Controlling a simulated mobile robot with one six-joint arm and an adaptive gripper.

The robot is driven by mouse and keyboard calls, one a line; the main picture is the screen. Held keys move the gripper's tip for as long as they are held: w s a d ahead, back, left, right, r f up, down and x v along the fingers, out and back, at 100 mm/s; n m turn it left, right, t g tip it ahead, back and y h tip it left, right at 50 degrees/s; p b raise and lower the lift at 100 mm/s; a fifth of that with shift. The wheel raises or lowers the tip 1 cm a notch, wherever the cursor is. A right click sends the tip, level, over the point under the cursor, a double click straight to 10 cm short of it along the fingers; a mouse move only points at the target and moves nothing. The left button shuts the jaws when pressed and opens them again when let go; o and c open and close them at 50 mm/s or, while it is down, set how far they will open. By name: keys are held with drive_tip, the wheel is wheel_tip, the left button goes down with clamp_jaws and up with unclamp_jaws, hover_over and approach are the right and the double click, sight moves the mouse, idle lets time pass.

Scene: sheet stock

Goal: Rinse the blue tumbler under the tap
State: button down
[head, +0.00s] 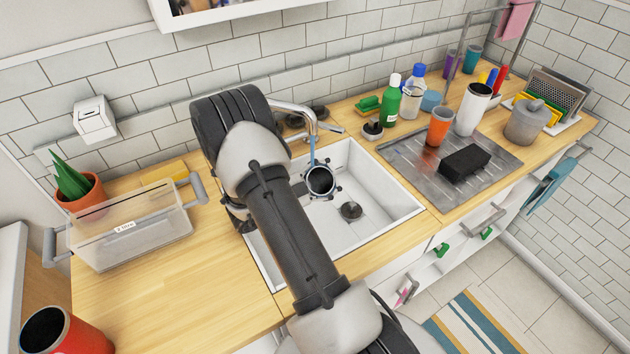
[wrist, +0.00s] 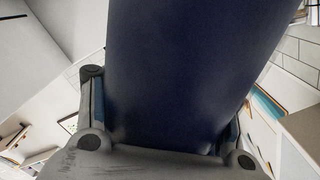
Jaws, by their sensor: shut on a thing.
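The blue tumbler (wrist: 195,70) fills the middle of the wrist view, dark blue and close up. My gripper (wrist: 165,145) is shut on it, with a finger on each side. In the head view the round dark mouth of the tumbler (head: 320,181) shows over the sink, facing the camera. The gripper is mostly hidden there behind my arm. The curved metal tap (head: 304,114) stands at the back of the sink (head: 385,205). A thin blue streak, looking like running water, drops from its spout to the tumbler's mouth; whether it enters the mouth is hard to tell.
A metal drainboard (head: 405,153) right of the sink holds an orange cup (head: 439,127), a white cylinder (head: 473,109) and a black block (head: 464,163). Green (head: 385,101) and clear (head: 413,97) bottles stand behind. A clear bin (head: 130,228) stands left. The front-left counter is mostly clear.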

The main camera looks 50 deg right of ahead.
drive_tip(key=shift+a, duration=0.1)
idle(0.4)
drive_tip(key=shift+v, duration=1.25)
drive_tip(key=shift+s, duration=0.2)
drive_tip(key=shift+s, duration=0.2)
drive_tip(key=shift+s+a, duration=0.1)
drive_tip(key=shift+s, duration=0.05)
idle(1.1)
drive_tip(key=shift+s, duration=0.2)
idle(1.1)
